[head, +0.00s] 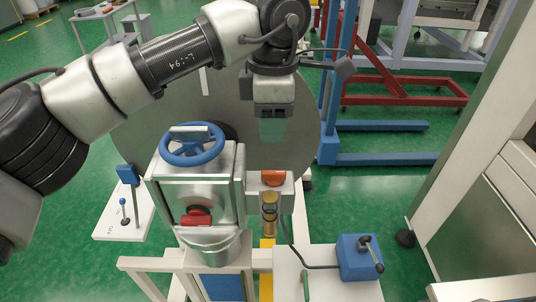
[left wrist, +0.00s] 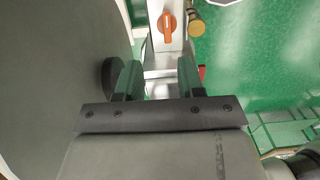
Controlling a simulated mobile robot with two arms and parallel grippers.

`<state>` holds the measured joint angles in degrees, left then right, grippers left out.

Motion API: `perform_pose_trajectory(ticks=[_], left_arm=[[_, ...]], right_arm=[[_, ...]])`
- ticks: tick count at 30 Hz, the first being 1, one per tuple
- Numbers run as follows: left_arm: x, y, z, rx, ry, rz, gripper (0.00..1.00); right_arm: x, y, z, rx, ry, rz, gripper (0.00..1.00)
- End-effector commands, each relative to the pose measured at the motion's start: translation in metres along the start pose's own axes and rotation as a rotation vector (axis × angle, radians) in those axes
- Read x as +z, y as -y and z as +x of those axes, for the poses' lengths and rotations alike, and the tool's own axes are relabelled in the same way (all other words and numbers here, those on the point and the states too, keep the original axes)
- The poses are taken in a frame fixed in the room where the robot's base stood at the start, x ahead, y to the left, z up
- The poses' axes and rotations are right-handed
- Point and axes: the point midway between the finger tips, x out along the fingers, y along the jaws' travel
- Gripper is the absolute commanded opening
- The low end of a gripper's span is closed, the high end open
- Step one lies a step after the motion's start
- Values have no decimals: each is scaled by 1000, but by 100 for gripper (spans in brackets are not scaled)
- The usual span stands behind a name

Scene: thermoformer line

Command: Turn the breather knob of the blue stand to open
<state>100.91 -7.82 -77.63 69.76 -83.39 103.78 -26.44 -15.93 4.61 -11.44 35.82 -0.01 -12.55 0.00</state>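A metal housing (head: 236,190) with a blue handwheel (head: 192,145) stands in the middle of the head view. An orange knob (head: 273,177) sits on a pale block at its right side. The knob shows at the top of the left wrist view (left wrist: 167,26), its grip bar roughly upright in the picture. A red knob (head: 196,217) is on the housing's front. No lettering shows which is the breather knob. My left gripper (head: 273,130) points down above and behind the orange knob, apart from it. Its two fingers (left wrist: 159,80) are spread and empty. My right gripper is out of view.
A brass fitting (head: 269,205) stands just below the orange knob. A blue box with a crank (head: 357,257) is on the white shelf at right. A large grey disc (head: 140,127) stands behind the housing. A blue and red frame (head: 395,88) is at back right.

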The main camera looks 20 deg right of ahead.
Motion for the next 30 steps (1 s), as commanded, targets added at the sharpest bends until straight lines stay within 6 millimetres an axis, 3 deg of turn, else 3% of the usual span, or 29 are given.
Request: perform_pose_trajectory(ticks=[9, 15, 21, 28, 30], left_arm=[[0, 1, 56, -5, -1, 0, 38], [0, 0, 85, -3, 0, -1, 38], [0, 1, 98, -1, -1, 0, 38], [0, 0, 99, 0, 0, 0, 38], [0, 0, 99, 0, -1, 0, 29]], right_arm=[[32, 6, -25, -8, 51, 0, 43], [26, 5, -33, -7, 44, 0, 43], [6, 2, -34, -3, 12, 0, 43], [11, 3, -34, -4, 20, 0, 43], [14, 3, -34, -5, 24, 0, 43]])
